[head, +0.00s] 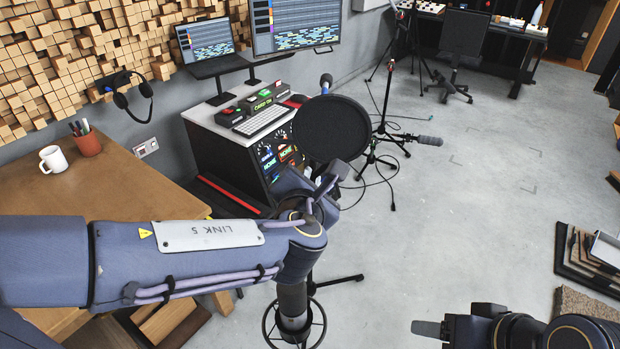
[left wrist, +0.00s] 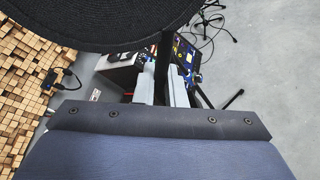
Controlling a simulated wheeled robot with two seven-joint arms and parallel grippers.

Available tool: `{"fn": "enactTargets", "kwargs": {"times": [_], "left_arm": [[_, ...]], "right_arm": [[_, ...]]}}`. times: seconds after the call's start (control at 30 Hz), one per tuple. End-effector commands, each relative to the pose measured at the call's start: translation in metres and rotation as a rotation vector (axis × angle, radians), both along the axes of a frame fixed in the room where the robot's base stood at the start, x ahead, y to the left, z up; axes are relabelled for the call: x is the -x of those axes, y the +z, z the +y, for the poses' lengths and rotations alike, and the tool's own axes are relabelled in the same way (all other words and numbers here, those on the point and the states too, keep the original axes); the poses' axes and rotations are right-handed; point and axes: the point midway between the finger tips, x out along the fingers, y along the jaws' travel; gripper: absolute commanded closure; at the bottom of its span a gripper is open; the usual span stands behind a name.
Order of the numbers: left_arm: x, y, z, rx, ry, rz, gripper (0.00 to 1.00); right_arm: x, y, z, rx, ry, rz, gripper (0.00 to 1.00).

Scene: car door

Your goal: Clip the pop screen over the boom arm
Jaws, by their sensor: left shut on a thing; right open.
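The pop screen (head: 333,128) is a round black mesh disc, held up in front of the control desk. In the left wrist view its disc (left wrist: 100,22) fills the top left, and its dark stem (left wrist: 163,58) runs down between the fingers. My left gripper (left wrist: 162,88) is shut on this stem; in the head view my arm partly covers it. A microphone in a ring-shaped mount (head: 293,312) is below my left arm, with stand legs (head: 336,282) beside it. Any boom arm there is largely hidden by my arm. My right gripper (head: 430,328) is open at the bottom right, apart from everything.
A control desk (head: 215,150) with keyboard and monitors stands behind the screen. A wooden table (head: 115,185) with a mug (head: 53,159) and pen cup (head: 87,143) is at left. Further microphone stands (head: 383,125) and cables lie behind.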

Motion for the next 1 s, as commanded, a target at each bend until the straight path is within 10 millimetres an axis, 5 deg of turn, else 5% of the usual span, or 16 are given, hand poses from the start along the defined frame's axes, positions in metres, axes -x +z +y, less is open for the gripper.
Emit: {"fn": "enactTargets", "kwargs": {"times": [0.87, 0.9, 1.0], "left_arm": [[0.0, -0.023, 0.0, 0.0, 0.001, -0.001, 1.0], [0.0, -0.023, 0.0, 0.0, 0.001, -0.001, 0.88], [0.0, -0.022, 0.0, 0.0, 0.0, 0.0, 0.75]], "right_arm": [[0.0, -0.021, 0.0, 0.0, 0.0, 0.0, 0.38], [0.0, -0.021, 0.0, 0.0, 0.0, 0.0, 0.38], [0.0, -0.02, 0.0, 0.0, 0.0, 0.0, 0.38]]}}
